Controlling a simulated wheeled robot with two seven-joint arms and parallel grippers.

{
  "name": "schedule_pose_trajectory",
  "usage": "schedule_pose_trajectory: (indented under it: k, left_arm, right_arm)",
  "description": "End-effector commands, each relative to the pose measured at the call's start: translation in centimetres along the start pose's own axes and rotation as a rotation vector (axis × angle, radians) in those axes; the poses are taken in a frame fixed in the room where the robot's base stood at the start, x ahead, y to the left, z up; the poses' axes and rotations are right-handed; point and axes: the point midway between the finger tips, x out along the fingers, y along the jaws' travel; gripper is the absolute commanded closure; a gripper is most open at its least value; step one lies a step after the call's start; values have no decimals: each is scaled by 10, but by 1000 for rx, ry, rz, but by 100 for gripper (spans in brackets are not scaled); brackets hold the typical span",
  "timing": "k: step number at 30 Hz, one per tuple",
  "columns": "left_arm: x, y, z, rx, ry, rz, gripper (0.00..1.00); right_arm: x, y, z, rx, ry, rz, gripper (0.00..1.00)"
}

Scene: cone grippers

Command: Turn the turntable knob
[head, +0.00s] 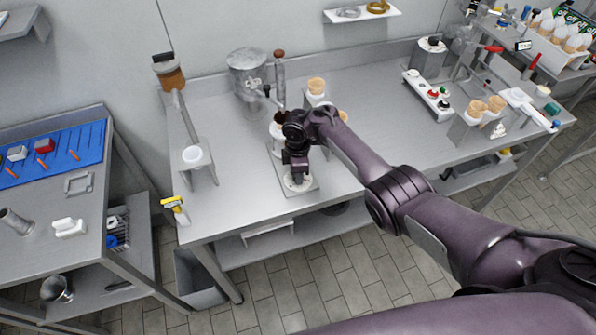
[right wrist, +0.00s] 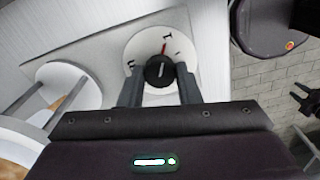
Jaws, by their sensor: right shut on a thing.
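The turntable knob (right wrist: 159,72) is a small black round knob with a light pointer line. It sits in the middle of a white dial (right wrist: 143,48) with black marks and a red line. In the head view the dial (head: 299,184) shows at the front of a grey base plate (head: 310,179) on the steel table. My right gripper (head: 296,174) reaches down onto the dial. In the right wrist view its two fingers (right wrist: 160,78) are shut on the knob, one on each side. In the head view my gripper hides the knob. My left gripper is not seen in the head view.
Behind my gripper stands a white container (head: 277,131), partly hidden by my wrist. A grey metal pot (head: 247,68) stands further back.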

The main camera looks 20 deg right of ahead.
Motion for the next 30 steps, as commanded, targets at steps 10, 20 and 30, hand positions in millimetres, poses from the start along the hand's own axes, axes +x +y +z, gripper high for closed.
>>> schedule_pose_trajectory:
  k: [10, 20, 30]
  left_arm:
    - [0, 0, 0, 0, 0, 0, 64]
    - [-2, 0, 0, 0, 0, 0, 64]
    - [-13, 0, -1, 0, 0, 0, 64]
  right_arm:
    - [-1, 1, 0, 2, 0, 2, 48]
    - [-8, 1, 0, 2, 1, 2, 48]
    - [-64, 1, -1, 2, 3, 2, 48]
